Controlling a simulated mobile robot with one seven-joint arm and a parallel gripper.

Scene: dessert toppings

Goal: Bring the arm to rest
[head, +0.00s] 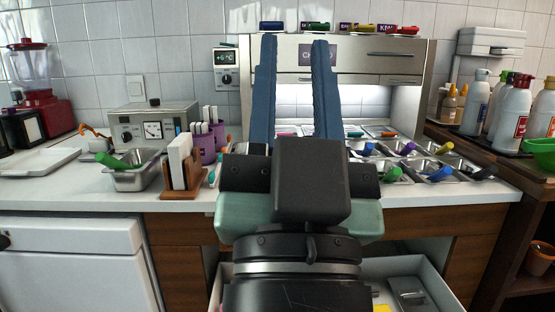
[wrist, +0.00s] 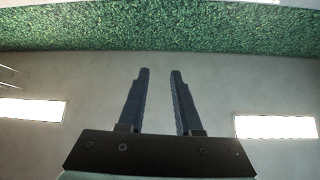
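My gripper (head: 294,42) is raised in the middle of the head view, its two blue fingers pointing up. The fingers stand apart with nothing between them, so it is open and empty. It shows in front of the steel topping cabinet (head: 380,58), of which it hides part. In the wrist view my gripper (wrist: 160,71) also has a clear gap between its fingers.
The white counter (head: 75,195) carries a metal pan with a green-handled tool (head: 130,172), a wooden holder (head: 182,190) and several topping pans (head: 400,165). Bottles (head: 512,112) stand at the right. Below my arm a drawer (head: 385,266) is open.

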